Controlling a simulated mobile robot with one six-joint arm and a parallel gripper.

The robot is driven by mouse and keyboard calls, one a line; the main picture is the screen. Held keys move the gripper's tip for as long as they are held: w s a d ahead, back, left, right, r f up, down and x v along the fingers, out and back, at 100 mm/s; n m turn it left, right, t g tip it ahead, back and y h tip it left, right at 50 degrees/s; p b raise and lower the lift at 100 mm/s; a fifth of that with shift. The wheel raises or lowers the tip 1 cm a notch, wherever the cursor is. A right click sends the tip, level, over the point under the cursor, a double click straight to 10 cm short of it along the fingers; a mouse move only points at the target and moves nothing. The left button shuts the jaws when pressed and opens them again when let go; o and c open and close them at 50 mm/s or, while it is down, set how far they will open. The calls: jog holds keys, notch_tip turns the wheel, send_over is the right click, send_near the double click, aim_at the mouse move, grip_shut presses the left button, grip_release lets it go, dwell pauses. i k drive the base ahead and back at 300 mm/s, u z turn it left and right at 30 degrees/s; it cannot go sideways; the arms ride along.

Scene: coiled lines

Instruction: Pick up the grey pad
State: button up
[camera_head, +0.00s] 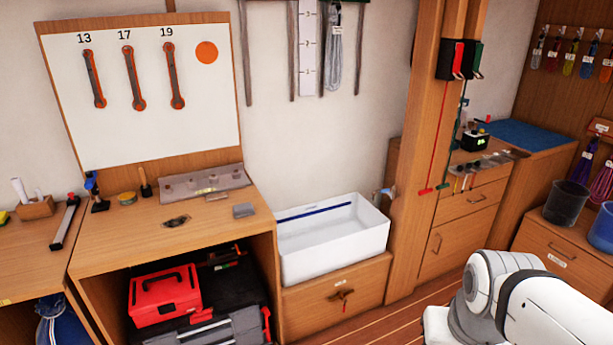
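A small grey pad (243,210) lies flat on the wooden workbench, near its right front corner. It is close to the white basin's left side. My white arm shows at the lower right of the head view, well to the right of the pad. My gripper is out of the picture, so I cannot see its fingers or whether it holds anything.
A grey metal strip (205,182) lies behind the pad, and a dark flat fitting (176,221) lies to its left. A white basin (333,238) stands right of the bench. A red toolbox (165,295) sits below. The bench front is mostly clear.

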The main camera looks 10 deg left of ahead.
aim_at(239, 211)
jog(key=u, duration=0.2)
jog(key=i, duration=1.5)
jog(key=u, duration=1.3)
jog(key=i, duration=0.5)
jog(key=u, duration=0.15)
jog(key=k, duration=0.85)
jog(key=u, duration=0.2)
jog(key=i, duration=0.85)
jog(key=z, duration=0.05)
